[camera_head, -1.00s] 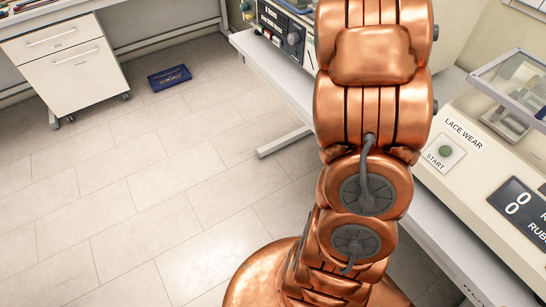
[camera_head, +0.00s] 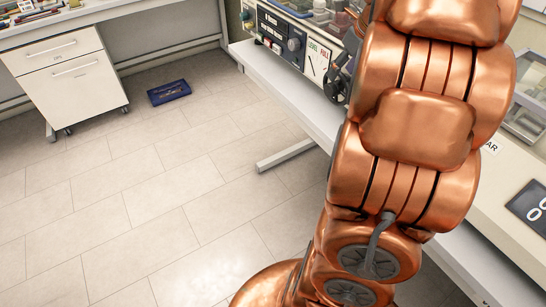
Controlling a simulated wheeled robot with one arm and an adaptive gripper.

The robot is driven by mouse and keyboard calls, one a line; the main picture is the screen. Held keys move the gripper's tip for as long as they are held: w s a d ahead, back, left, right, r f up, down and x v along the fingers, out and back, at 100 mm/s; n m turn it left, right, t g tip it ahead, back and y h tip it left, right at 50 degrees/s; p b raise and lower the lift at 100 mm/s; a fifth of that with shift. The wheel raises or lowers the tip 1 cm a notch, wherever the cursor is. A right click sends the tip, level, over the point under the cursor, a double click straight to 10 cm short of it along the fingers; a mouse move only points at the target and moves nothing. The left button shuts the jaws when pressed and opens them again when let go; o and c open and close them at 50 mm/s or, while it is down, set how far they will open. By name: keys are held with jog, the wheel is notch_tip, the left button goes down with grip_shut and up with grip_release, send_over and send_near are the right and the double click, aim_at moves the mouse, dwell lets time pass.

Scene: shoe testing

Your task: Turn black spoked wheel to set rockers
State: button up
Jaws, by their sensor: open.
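A dark, partly round shape with what look like spokes (camera_head: 338,82) shows at the left edge of my copper arm, on the front of the bench machine. It looks like the black spoked wheel, but my arm hides its right part. Dark pieces rise just above it, and I cannot tell what they belong to. My arm fills the right middle of the view and covers much of the machine. I cannot make out my gripper. The rockers cannot be made out.
The machine's control panel (camera_head: 279,34) has a black knob (camera_head: 294,44) and a "LEVEL FULL" label. The lace wear tester (camera_head: 500,185) stands at right.

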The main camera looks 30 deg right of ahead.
jog(key=s+a+f+n+g, duration=0.1)
jog(key=s+a+n, duration=0.2)
jog(key=a+n, duration=0.5)
jog(key=s+a+f+n+g+p, duration=0.1)
jog(key=s+a+n, duration=0.3)
jog(key=a+n, duration=0.4)
jog(key=s+a+f+n+g+y, duration=0.1)
jog(key=s+a+f+n+g, duration=0.1)
jog(key=a+n, duration=0.5)
jog(key=shift+s+a+f+n, duration=0.4)
jog(key=shift+s+a+f, duration=0.3)
jog(key=shift+a, duration=1.55)
jog(key=s+a+f+n+g, duration=0.1)
jog(key=s+a+f+n, duration=0.1)
jog(key=s+n, duration=0.3)
jog(key=s+a+f+n+g+h, duration=0.1)
jog(key=s+a+f+n, duration=0.1)
jog(key=s+n, duration=0.4)
jog(key=shift+a+f+n, duration=0.15)
jog(key=shift+a+n, duration=0.35)
jog(key=shift+n, duration=0.2)
